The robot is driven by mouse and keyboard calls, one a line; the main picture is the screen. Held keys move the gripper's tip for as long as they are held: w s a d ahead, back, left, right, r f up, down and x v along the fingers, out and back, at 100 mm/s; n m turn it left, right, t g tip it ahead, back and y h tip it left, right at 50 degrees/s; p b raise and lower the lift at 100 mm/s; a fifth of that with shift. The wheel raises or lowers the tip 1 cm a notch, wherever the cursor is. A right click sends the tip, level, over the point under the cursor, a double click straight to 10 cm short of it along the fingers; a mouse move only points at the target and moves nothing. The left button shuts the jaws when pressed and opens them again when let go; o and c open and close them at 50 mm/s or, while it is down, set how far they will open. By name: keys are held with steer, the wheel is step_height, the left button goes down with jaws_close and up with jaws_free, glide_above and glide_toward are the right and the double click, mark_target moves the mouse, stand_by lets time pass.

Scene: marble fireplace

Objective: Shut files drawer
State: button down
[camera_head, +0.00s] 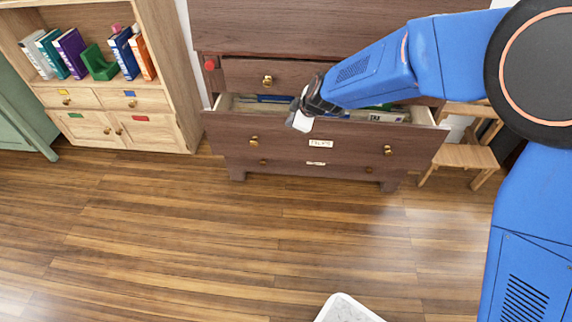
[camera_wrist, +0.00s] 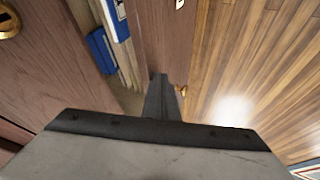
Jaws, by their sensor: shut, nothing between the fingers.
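The files drawer (camera_head: 290,146) is the wide brown drawer of the dresser. It stands pulled out, its inside showing behind the front panel. A small white label (camera_head: 320,143) with blurred letters is on its front, between two brass knobs. The drawer front also shows in the wrist view (camera_wrist: 168,35). My gripper (camera_head: 300,121) is shut and empty at the top edge of the drawer front, left of the label. In the wrist view its fingers (camera_wrist: 163,97) overlap that edge; I cannot tell whether they touch it.
Blue items (camera_wrist: 102,48) and papers lie in the drawer. A closed drawer (camera_head: 240,76) sits above it. A wooden bookcase (camera_head: 150,100) stands at left and a small wooden chair (camera_head: 462,156) at right. A white bin (camera_head: 343,300) is at the bottom. The wood floor between is clear.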

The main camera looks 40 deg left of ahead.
steer(key=w+a, duration=0.5)
steer(key=w, duration=0.4)
steer(key=shift+w+a, duration=0.25)
steer(key=shift+a, duration=0.15)
steer(key=shift+w+r, duration=0.1)
steer(key=shift+r, duration=0.1)
